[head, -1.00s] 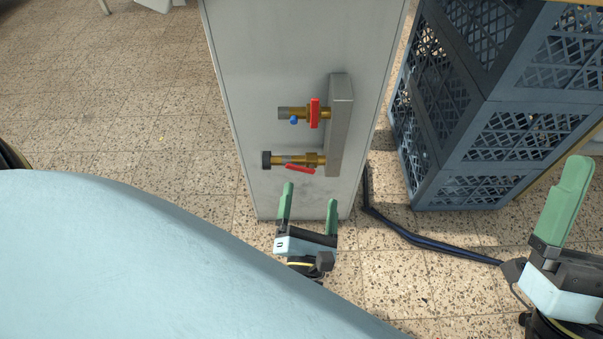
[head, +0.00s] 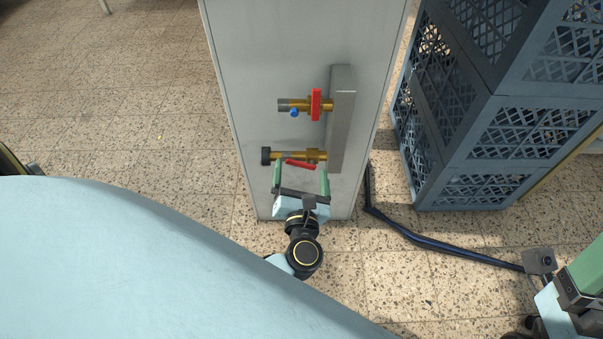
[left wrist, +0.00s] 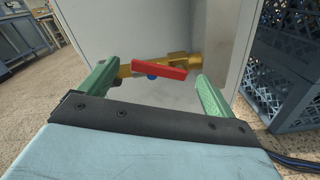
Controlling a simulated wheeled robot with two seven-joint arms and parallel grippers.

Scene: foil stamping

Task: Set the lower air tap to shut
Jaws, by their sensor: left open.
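The lower air tap (head: 285,155) is a brass valve low on the grey panel. Its red lever (head: 300,164) lies nearly along the pipe, tilted slightly. My left gripper (head: 301,172) is open, with its green fingers to either side of the red lever. In the left wrist view the red lever (left wrist: 159,68) shows between the two spread fingertips, apart from both, with a blue part below it. The upper tap (head: 300,105) has its red lever (head: 316,105) standing upright, across its pipe. My right gripper is partly cut off at the lower right; its jaw gap is not visible.
A grey metal bar (head: 341,120) carries both taps on the cabinet panel (head: 260,50). Blue crates (head: 480,150) are stacked at the right. A dark hose (head: 430,243) runs over the tiled floor. Floor left of the panel is clear.

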